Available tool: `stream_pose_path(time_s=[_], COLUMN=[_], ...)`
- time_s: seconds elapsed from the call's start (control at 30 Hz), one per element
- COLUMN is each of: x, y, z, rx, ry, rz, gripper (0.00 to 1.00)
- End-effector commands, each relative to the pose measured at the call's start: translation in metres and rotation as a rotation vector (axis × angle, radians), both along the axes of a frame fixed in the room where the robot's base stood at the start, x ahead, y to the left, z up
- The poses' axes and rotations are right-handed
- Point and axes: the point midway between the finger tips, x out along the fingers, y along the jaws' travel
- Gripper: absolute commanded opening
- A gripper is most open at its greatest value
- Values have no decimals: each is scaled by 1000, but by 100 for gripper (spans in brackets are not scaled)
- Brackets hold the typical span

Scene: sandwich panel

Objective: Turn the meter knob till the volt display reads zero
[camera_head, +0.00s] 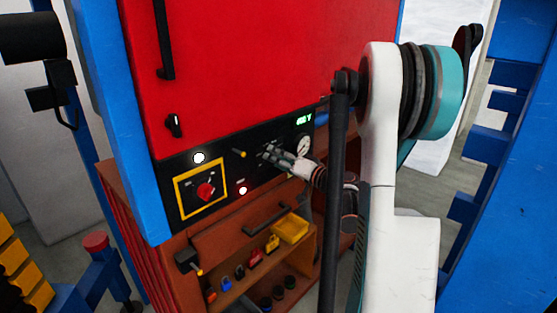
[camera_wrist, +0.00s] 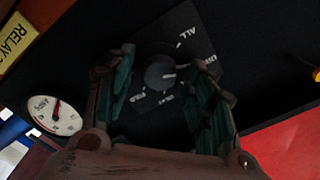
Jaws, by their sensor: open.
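The meter knob (camera_wrist: 160,73) is a round dark knob with a light pointer mark, on a black plate with white lettering in the wrist view. My gripper (camera_wrist: 166,62) is open, with one finger on each side of the knob; I cannot tell whether either finger touches it. The volt display (camera_head: 304,119) glows green above and right of the gripper and appears to read 400 V, though the digits are small.
A round gauge (camera_head: 303,146) is right of the gripper and also shows in the wrist view (camera_wrist: 55,115). A yellow bin (camera_head: 290,228) sits below the panel.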

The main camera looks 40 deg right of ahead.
Motion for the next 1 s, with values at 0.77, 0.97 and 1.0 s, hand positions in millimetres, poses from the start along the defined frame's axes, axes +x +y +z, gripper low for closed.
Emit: stream_pose_path(time_s=[0.77, 0.97, 1.0], x=[0, -1, -1], y=[0, 0, 0], z=[-1, -2, -2], rx=[93, 240, 274], ry=[7, 20, 22], rz=[0, -1, -1], gripper=[5, 5, 5])
